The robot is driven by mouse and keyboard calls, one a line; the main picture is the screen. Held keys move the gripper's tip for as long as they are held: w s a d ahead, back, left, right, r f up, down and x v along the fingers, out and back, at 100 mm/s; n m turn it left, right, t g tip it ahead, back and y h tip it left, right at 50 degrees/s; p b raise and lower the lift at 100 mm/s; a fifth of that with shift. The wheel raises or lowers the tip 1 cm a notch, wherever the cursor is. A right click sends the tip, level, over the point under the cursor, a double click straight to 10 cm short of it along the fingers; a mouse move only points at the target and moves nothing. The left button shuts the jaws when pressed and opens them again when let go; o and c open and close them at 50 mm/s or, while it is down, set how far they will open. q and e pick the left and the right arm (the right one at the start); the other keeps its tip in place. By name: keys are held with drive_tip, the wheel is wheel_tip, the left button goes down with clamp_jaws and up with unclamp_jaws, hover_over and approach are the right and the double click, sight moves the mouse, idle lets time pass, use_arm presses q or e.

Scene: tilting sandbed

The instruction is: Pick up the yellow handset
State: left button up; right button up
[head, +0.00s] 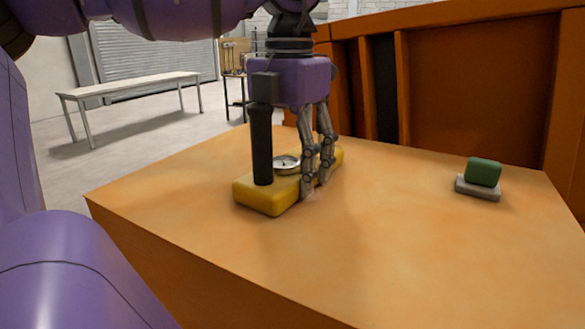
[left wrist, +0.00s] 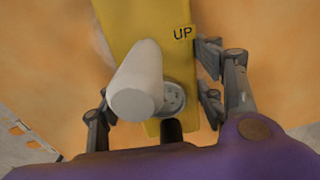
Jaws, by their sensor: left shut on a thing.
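The yellow handset (head: 255,195) is a long yellow bar lying on the orange sandbed surface, with a round dial (head: 286,163) on its top. In the left wrist view the handset (left wrist: 138,22) carries the label "UP", and a pale cylinder (left wrist: 138,85) rises beside the dial. My left gripper (head: 316,185) points straight down, shut on the handset, with fingers along both sides of it in the wrist view. My right gripper is out of view.
A green block (head: 483,171) sits on a grey slab (head: 478,189) at the right of the orange surface (head: 390,240). An orange wall (head: 480,90) stands behind. A pale bench (head: 130,86) is on the floor at the back left. The front surface is clear.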

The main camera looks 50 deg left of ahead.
use_arm(q)
drive_tip(key=c, duration=0.3)
drive_tip(key=shift+r, duration=0.15)
